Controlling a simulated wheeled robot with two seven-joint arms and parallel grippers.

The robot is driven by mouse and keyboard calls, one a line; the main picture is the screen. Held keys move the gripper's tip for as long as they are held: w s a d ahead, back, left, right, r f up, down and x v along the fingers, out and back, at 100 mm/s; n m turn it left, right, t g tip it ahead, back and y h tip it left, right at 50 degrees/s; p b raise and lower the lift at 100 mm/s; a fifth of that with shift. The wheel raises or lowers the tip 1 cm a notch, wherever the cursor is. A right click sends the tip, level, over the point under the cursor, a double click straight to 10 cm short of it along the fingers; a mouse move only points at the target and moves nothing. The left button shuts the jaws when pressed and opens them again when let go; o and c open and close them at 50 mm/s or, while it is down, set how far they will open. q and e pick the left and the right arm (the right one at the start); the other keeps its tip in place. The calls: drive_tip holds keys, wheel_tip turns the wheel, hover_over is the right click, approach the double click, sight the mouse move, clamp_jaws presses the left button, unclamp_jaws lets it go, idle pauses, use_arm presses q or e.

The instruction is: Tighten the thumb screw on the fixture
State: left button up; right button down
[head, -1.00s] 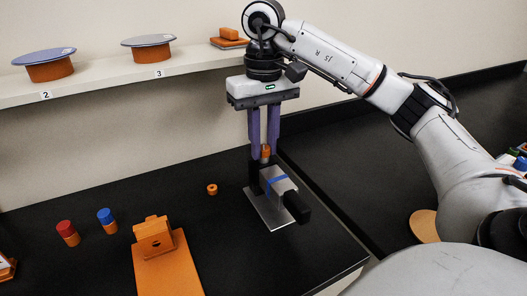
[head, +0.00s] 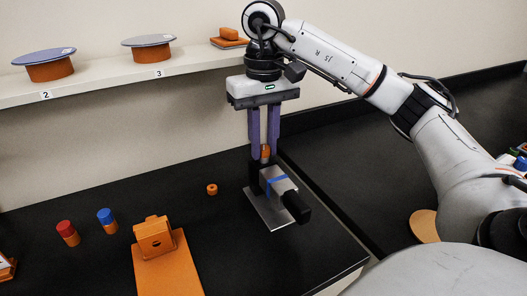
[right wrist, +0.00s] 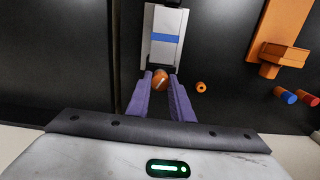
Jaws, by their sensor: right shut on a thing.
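The thumb screw (head: 265,152) is a small orange knob at the back end of the fixture. The fixture (head: 279,208) has a grey metal base plate, a black upright part, a block with a blue stripe and a black end piece. My right gripper (head: 265,150) comes down from above with its purple fingers on either side of the knob, shut on it. In the right wrist view, the knob (right wrist: 161,80) sits between the fingertips (right wrist: 161,82), with the striped block just beyond. The screw's lower part is hidden. My left gripper is not in view.
A small orange ring (head: 212,189) lies left of the fixture. An orange stand (head: 168,265), a blue-capped cylinder (head: 107,220) and a red-capped one (head: 68,233) are further left. A wall shelf (head: 110,86) holds round discs on orange bases. The bench edge runs right of the fixture.

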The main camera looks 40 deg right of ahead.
drive_tip(key=m, duration=0.8)
drive_tip(key=shift+m, duration=0.3)
drive_tip(key=m, duration=0.8)
drive_tip(key=c, duration=1.5)
unclamp_jaws()
drive_tip(key=shift+c, duration=0.3)
